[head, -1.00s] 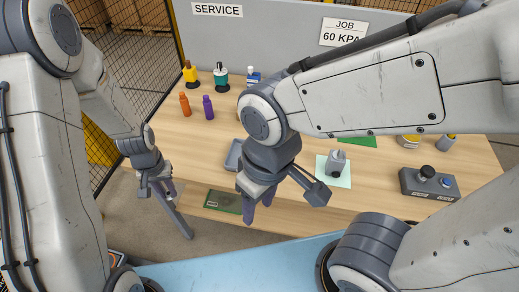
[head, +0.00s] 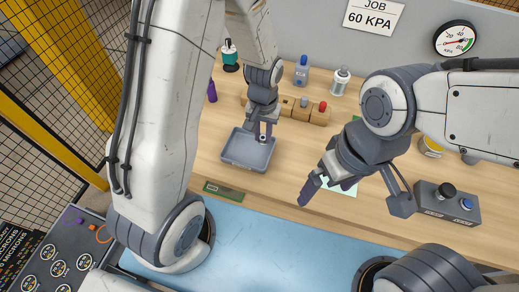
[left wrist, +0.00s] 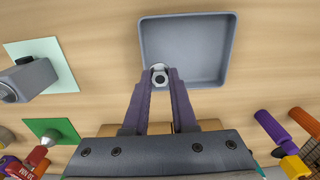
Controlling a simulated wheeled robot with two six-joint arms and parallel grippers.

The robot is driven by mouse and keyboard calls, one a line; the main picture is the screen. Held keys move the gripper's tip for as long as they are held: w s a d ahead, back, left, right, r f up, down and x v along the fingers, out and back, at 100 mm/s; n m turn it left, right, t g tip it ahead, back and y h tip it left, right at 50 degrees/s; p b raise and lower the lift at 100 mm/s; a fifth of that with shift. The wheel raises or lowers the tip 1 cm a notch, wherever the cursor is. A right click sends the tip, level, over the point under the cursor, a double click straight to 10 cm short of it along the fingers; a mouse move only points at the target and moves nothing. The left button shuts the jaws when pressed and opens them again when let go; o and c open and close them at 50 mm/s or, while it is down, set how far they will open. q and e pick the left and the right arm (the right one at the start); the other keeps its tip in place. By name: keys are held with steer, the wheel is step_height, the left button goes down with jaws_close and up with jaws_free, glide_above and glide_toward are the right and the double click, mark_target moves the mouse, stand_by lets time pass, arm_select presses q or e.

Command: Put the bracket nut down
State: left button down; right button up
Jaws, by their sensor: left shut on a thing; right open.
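The bracket nut (left wrist: 160,78) is a small metal hex nut with a dark hole. My left gripper (left wrist: 160,72) is shut on it, with the nut between the fingertips. In the head view my left gripper (head: 262,134) is over the grey tray (head: 236,163), at its back right part. In the left wrist view the tray (left wrist: 190,45) lies beyond the fingertips, and the nut overlaps its near left corner. I cannot tell how high the nut is above the tray. My right gripper (head: 328,187) is open and empty above the table's front part.
A wooden block with coloured pegs (head: 292,108) stands behind the tray. A control box (head: 446,202) with a black knob and blue button is at the right. A pale green mat (head: 341,188) lies partly hidden behind my right gripper. A gauge (head: 455,39) is on the back panel.

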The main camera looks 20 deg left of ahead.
arm_select(q)
steer(key=s+d+r+b, duration=0.1)
steer(key=s+d+r, duration=0.1)
steer(key=d+r, duration=0.35)
steer(key=p, duration=0.2)
glide_above(249, 151)
step_height(249, 151, down, 8)
steer(key=shift+s+f, duration=0.1)
steer(key=shift+f, duration=0.1)
step_height(249, 151, down, 4)
steer(key=shift+r+p, duration=0.15)
steer(key=shift+p, duration=0.2)
steer(key=shift+f, duration=0.2)
arm_select(e)
steer(key=shift+r, duration=0.4)
arm_select(q)
steer(key=shift+f, duration=0.15)
steer(key=c, duration=0.7)
jaws_free()
arm_select(e)
steer(key=shift+f, duration=0.15)
